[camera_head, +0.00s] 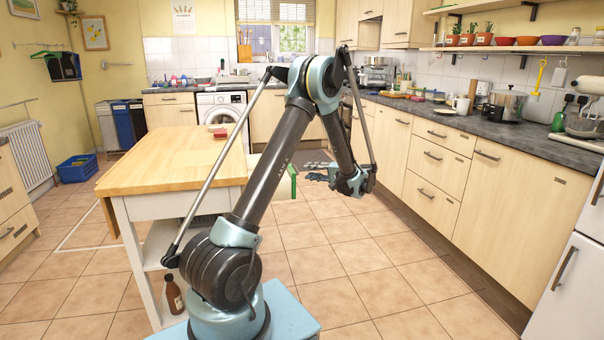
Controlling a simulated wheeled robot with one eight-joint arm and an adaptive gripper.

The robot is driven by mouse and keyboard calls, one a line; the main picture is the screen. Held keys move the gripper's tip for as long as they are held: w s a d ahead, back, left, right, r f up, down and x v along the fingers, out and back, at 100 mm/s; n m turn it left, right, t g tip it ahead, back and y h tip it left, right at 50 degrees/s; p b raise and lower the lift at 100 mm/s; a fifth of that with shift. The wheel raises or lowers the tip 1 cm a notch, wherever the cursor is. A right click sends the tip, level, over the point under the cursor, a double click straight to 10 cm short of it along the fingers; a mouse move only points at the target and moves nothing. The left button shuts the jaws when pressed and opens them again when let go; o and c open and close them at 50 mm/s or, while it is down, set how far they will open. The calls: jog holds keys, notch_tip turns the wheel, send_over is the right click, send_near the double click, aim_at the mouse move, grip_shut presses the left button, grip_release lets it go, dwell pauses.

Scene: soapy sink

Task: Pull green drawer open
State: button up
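My gripper (316,172) hangs at the end of my arm in the middle of the head view, beside the right end of the island. Its dark fingers point left towards a small upright green piece (292,181). A gap shows between the gripper and this piece. Whether the green piece belongs to a drawer, I cannot tell, as my arm covers part of the area. No plainly green drawer front shows. The gripper is small and seen from the side, so whether its fingers are apart is unclear. I see nothing held in it.
A wood-topped island (165,165) stands left of my arm, with a brown bottle (175,296) low at its near end. Beige drawers (437,158) under the right counter are shut. A blue crate (77,168) sits at far left. The tiled floor (385,265) right of my arm is clear.

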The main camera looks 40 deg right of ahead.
jog(key=shift+v, duration=2.8)
